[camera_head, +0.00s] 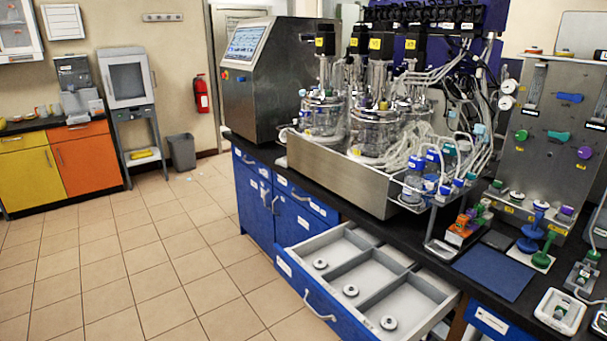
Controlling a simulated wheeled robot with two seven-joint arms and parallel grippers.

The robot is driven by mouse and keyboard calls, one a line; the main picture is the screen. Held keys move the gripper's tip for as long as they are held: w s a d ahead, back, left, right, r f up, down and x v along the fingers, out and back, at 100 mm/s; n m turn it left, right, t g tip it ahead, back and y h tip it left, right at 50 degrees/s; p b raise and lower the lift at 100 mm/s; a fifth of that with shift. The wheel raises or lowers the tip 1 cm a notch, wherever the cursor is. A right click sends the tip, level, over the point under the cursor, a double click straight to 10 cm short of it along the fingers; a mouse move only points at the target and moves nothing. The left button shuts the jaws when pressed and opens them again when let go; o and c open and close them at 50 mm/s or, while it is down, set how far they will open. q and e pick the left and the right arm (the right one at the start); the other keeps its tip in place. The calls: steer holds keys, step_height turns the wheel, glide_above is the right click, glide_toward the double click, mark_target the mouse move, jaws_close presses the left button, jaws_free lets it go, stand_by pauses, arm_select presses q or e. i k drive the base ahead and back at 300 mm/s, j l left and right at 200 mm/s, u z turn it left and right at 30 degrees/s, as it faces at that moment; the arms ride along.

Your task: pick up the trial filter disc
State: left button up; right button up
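An open drawer (342,258) under the black bench has a grey divided inside. Three small pale round discs with dark centres lie in it, one in each near compartment: a far disc (320,264), a middle disc (351,290) and a near disc (388,323). They look alike, and I cannot tell which, if any, is the trial filter disc. A white tray (562,314) on the bench at the lower right holds a small item with a green part, too small to identify. Neither of my grippers is in view.
A blue mat (494,272) lies on the bench, with orange and green fittings (463,229) behind it. Glass bioreactors (376,129) stand in a steel housing (336,180) at the back. The open drawer juts over the tiled floor, which is clear at left.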

mark_target(319, 264)
steer(key=i+z, duration=0.15)
steer(key=z, duration=0.55)
steer(key=i+j+z, duration=0.3)
steer(key=i+j, duration=0.2)
steer(key=j, duration=0.2)
steer(key=i+j+z, duration=0.15)
steer(key=j, duration=0.25)
steer(key=i+j+z, duration=0.15)
steer(key=i+j, duration=0.15)
steer(key=j, duration=0.1)
